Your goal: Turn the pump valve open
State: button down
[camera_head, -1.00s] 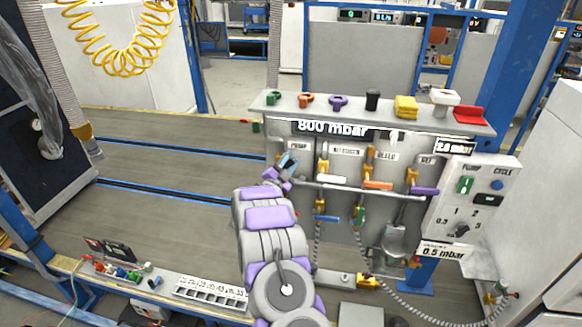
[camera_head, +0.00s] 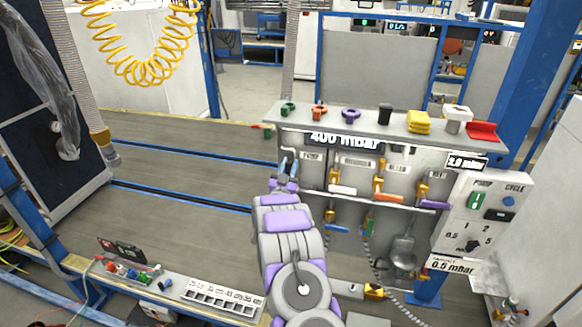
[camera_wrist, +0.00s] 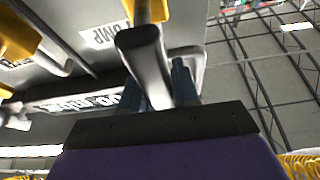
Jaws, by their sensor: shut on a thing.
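The valve panel (camera_head: 325,178) stands right of centre in the head view, with a PUMP label at its upper left. In the wrist view, the pump valve's grey handle (camera_wrist: 146,62) runs from a yellow valve body (camera_wrist: 150,10) down between my blue fingers, beside the PUMP label (camera_wrist: 105,33). My gripper (camera_wrist: 158,88) is shut on this handle. In the head view, my gripper (camera_head: 287,166) is at the panel's left end and hides most of the valve. The handle's exact angle cannot be told there.
Other valves have a white handle (camera_head: 342,190), an orange handle (camera_head: 387,197) and a purple handle (camera_head: 434,205). Spare knobs line the shelf (camera_head: 300,118) above. A display (camera_head: 340,140) reads 400 mbar. A control box (camera_head: 480,222) is at right.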

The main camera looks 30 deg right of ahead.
jog(key=shift+w+a+r+n+t, duration=0.1)
jog(key=shift+w+r+n+t, duration=0.2)
jog(key=shift+r+n, duration=0.1)
jog(key=c, duration=1.3)
grip_release()
jog(key=o, duration=0.4)
jog(key=shift+w+d+f, duration=0.15)
jog(key=shift+d+f, duration=0.15)
jog(key=shift+f, duration=0.05)
jog(key=shift+r+b+v, duration=0.2)
jog(key=shift+b+v, duration=1.95)
jog(key=shift+v, duration=6.6)
